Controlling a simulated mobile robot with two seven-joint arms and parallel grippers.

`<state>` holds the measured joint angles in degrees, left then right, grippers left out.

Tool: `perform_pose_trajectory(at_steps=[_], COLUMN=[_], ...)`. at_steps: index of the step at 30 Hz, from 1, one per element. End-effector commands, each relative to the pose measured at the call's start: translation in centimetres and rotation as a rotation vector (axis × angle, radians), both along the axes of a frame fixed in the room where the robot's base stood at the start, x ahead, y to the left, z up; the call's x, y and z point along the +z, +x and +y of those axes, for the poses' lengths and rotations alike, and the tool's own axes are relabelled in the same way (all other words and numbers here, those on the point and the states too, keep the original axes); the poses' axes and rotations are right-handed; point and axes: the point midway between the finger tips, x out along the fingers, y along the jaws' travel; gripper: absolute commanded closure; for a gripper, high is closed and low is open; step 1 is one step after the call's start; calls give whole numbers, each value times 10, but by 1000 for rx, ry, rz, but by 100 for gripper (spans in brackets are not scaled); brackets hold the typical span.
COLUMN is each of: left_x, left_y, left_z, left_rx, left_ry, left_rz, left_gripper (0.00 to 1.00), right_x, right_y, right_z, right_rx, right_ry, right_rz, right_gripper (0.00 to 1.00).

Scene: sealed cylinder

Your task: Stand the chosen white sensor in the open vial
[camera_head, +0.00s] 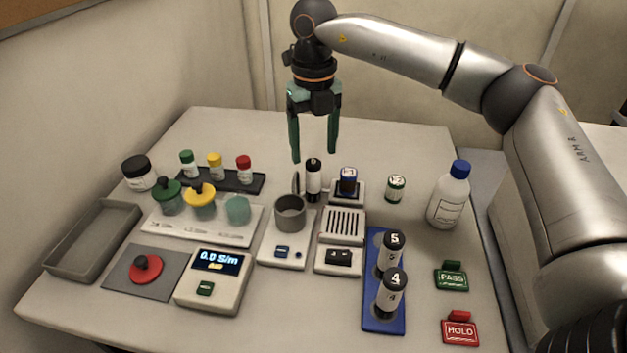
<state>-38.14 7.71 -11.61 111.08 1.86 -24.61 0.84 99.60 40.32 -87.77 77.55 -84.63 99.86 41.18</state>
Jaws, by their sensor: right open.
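My right gripper (314,154) hangs open and empty, fingers down, in the upper middle of the head view. Its fingertips appear just above or behind a white cylinder with a black top (314,187), not visibly touching it. Two similar white cylinders, marked 5 (388,264) and 4 (391,299), stand in a blue rack (372,320); which sensor is the chosen one I cannot tell. A teal vial without a knobbed lid (238,209) stands at the right of the white holder (190,232). My left gripper is out of view.
Green-lidded (167,199) and yellow-lidded (200,203) vials stand left of the open one. A red knobbed lid (148,279) lies on a grey mat. A grey cup (290,213) and a tall blue-capped bottle (448,200) stand nearby. A tray (70,270) is left.

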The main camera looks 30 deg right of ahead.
Motion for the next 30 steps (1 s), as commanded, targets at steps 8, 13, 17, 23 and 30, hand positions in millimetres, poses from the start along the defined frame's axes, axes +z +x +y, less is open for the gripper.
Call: perform_pose_trajectory(at_steps=[8, 13, 17, 23, 30], left_x=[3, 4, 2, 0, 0], left_y=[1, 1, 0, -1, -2], left_z=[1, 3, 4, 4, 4], left_rx=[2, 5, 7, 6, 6], left_ry=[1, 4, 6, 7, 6], left_rz=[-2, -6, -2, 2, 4], left_gripper=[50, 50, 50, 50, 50], right_x=[-28, -51, -57, -57, -57], right_y=[2, 3, 3, 3, 3], right_z=[-1, -1, -1, -1, -1], right_rx=[1, 0, -1, -1, 0], right_ry=[-1, 0, 1, 1, 1], right_rz=[3, 1, -1, -1, -1], right_gripper=[26, 26, 26, 28, 55])
